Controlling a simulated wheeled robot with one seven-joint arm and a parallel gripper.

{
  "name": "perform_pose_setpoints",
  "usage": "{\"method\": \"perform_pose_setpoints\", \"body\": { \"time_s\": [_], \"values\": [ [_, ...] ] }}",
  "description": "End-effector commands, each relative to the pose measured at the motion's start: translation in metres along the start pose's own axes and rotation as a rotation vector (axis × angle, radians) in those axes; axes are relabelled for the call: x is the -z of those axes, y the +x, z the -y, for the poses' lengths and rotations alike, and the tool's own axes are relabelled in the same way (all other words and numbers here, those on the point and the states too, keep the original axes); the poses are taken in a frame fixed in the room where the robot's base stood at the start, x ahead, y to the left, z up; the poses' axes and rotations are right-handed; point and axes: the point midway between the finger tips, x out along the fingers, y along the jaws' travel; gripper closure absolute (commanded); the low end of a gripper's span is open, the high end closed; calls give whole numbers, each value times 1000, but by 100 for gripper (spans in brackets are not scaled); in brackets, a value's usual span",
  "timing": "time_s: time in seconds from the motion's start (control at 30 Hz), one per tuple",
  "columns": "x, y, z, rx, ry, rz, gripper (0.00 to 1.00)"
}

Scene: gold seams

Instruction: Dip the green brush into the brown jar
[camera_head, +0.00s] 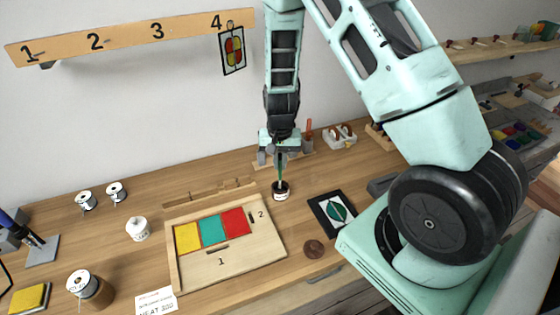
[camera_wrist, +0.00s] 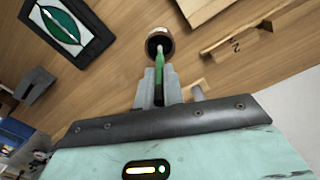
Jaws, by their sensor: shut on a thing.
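The green brush (camera_head: 279,172) is held in my gripper (camera_head: 279,158), pointing down over the table. In the wrist view the brush (camera_wrist: 160,75) extends from between the gripper fingers (camera_wrist: 158,90) toward the jar. The small dark jar with a pale label (camera_head: 281,191) stands upright on the table right of the wooden board; it also shows as a brown round opening in the wrist view (camera_wrist: 159,41). The brush's lower end lines up with the jar's mouth in both views. I cannot tell how deep the tip is inside.
A wooden board (camera_head: 225,265) with yellow, teal and red tiles lies left of the jar. A framed green leaf card (camera_head: 318,212) lies to its right. A brown round disc (camera_head: 313,249) lies in front. A white lidded pot (camera_head: 138,229) stands farther left.

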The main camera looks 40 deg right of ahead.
Motion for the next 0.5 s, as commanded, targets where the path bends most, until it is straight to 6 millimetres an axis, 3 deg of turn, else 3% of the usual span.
{"method": "perform_pose_setpoints", "body": {
  "time_s": [0.5],
  "values": [
    [0, 6, 0, 0, 0, 0, 100]
  ]
}}
